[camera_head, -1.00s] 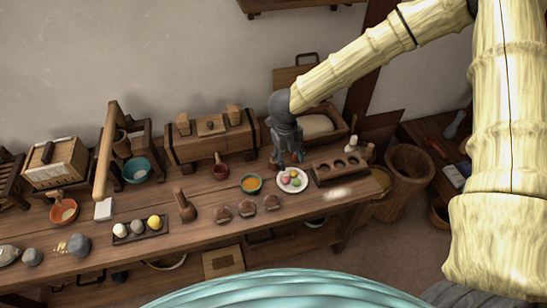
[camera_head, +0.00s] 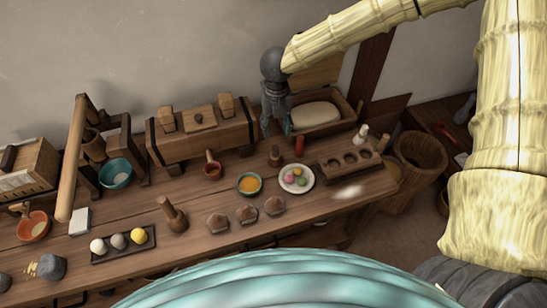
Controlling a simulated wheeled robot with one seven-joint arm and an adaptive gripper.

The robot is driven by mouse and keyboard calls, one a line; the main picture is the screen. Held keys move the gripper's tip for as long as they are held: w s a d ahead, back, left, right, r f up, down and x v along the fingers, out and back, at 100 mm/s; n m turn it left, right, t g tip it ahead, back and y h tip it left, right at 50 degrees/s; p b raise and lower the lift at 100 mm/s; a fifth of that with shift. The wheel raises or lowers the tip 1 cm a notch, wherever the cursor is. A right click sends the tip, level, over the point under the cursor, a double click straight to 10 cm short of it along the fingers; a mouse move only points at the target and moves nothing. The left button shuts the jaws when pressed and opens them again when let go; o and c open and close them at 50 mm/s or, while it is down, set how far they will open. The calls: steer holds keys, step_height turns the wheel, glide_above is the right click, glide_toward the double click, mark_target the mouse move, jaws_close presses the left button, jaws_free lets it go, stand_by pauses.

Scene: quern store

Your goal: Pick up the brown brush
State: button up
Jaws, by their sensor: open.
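A small dark brown upright piece (camera_head: 275,157) with a narrow top and wider foot stands on the bench behind the plate; it may be the brown brush, but it is too small to be sure. A larger brown handled piece (camera_head: 174,216) stands farther left, nearer the front edge. My gripper (camera_head: 277,127) points down, open and empty, above and behind the small brown piece. It appears in front of the gap between the wooden chest and the open box. Its fingertips are small and partly dark.
A plate of coloured balls (camera_head: 296,179), a bowl of orange stuff (camera_head: 249,184) and a red upright piece (camera_head: 300,146) stand close by. The wooden chest (camera_head: 201,143) is left, the open box (camera_head: 345,123) right.

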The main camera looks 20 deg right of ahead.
mark_target(275, 147)
step_height(275, 147, down, 6)
steer(key=shift+w+r+p, duration=0.15)
steer(key=shift+p, duration=0.25)
steer(key=shift+a+f+p, duration=0.1)
steer(key=shift+f+p, duration=0.85)
steer(key=shift+f, duration=1.85)
steer(key=shift+c, duration=0.2)
jaws_close()
